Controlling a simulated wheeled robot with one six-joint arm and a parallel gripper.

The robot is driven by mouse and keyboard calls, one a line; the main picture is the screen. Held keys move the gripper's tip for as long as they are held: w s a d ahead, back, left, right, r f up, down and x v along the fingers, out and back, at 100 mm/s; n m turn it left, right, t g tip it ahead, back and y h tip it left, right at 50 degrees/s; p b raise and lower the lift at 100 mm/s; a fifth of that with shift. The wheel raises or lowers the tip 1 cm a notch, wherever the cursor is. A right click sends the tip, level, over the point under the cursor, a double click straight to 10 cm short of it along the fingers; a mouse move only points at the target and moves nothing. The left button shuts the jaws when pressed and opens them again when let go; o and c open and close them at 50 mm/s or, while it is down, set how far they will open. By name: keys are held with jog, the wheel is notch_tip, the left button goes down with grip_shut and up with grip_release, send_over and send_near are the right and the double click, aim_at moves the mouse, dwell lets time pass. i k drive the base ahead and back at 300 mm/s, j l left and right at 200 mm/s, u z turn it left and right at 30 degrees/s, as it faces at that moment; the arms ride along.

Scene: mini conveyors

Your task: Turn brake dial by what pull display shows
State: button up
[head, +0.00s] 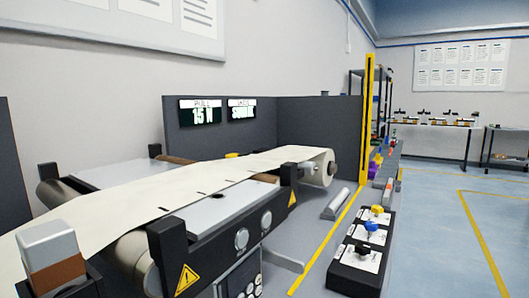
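The pull display (200,113) hangs on the dark grey back panel and appears to read 15 N under the heading PULL. A second display (242,109) beside it carries a word too blurred to read surely. A black control box (345,276) at the lower right has a yellow knob (376,210), a blue knob (371,225) and a black knob (361,248) on white labels. Two round pale dials (242,239) (266,220) sit on the conveyor's dark side. I cannot tell which one is the brake dial; the labels are too small. My gripper does not show.
A cream web (150,187) runs over the conveyor to a roll (321,168). A silver-and-brown block (50,258) stands at the lower left. A yellow post (367,118) rises behind the control box. The blue floor (440,225) at right is clear.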

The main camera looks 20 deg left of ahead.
aim_at(371, 226)
jog(key=i+l, duration=0.2)
jog(key=i, duration=0.2)
jog(key=i+l, duration=0.2)
jog(key=i, duration=0.15)
jog(key=i+l+u, duration=0.1)
jog(key=i, duration=0.3)
jog(key=l, duration=0.05)
